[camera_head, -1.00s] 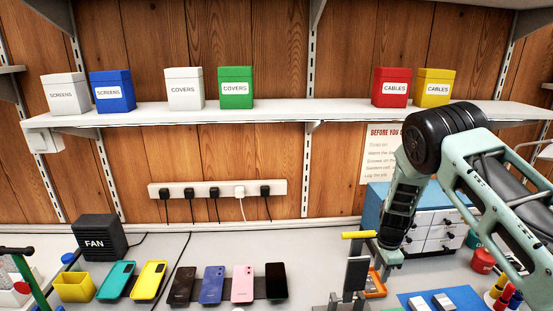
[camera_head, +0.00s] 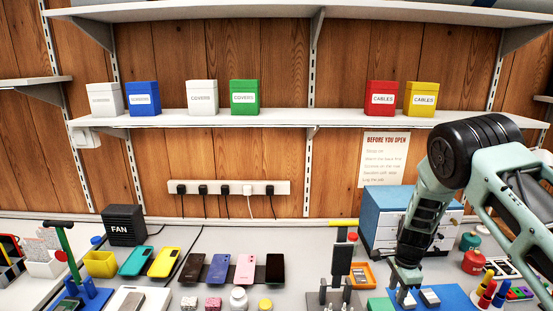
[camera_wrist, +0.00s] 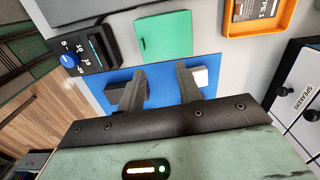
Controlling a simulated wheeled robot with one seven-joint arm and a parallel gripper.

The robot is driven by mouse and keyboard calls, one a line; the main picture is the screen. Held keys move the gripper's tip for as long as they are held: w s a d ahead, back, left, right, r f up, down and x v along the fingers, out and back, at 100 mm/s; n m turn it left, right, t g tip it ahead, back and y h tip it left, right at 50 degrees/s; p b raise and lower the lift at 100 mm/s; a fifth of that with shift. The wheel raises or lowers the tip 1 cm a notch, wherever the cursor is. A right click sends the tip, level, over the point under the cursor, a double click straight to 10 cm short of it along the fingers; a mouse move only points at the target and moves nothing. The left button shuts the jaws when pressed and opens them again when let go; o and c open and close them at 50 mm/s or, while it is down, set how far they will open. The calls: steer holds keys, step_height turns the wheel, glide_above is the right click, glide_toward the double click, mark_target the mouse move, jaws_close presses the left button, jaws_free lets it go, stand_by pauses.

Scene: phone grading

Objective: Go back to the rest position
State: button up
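My gripper (camera_head: 404,284) hangs at the lower right of the head view, fingers pointing down, over the blue mat (camera_head: 456,296) on the bench. In the wrist view my gripper (camera_wrist: 160,70) has its two fingers well apart, with nothing between them but the blue mat (camera_wrist: 163,96) and part of a green sheet (camera_wrist: 165,36). A dark grey block (camera_wrist: 112,92) lies by the left finger and a pale block (camera_wrist: 201,77) by the right finger. Both blocks are partly hidden by the fingers.
A dark device stand (camera_head: 341,262) with a yellow bar (camera_head: 343,222) on top stands left of my gripper. A blue drawer cabinet (camera_head: 385,205) is behind it. Red and green jars (camera_head: 474,261) stand to the right. Several phones (camera_head: 245,268) lie left. A shelf (camera_head: 330,117) runs above.

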steer(key=s+a+r+n+y+b, duration=0.2)
steer(key=s+a+r+n, duration=1.15)
steer(key=a+r, duration=0.6)
steer(key=s+r+n, duration=0.2)
steer(key=s+n, duration=0.4)
steer(key=s, duration=0.5)
steer(key=s+a+r+n+h, duration=0.1)
steer(key=s+r+n, duration=0.2)
steer(key=s, duration=0.9)
steer(key=n, duration=0.2)
steer(key=shift+s+a+r+n+h+b, duration=0.15)
steer(key=shift+a+r+n+h+b, duration=0.15)
steer(key=shift+r+n+b, duration=0.1)
steer(key=shift+d, duration=0.1)
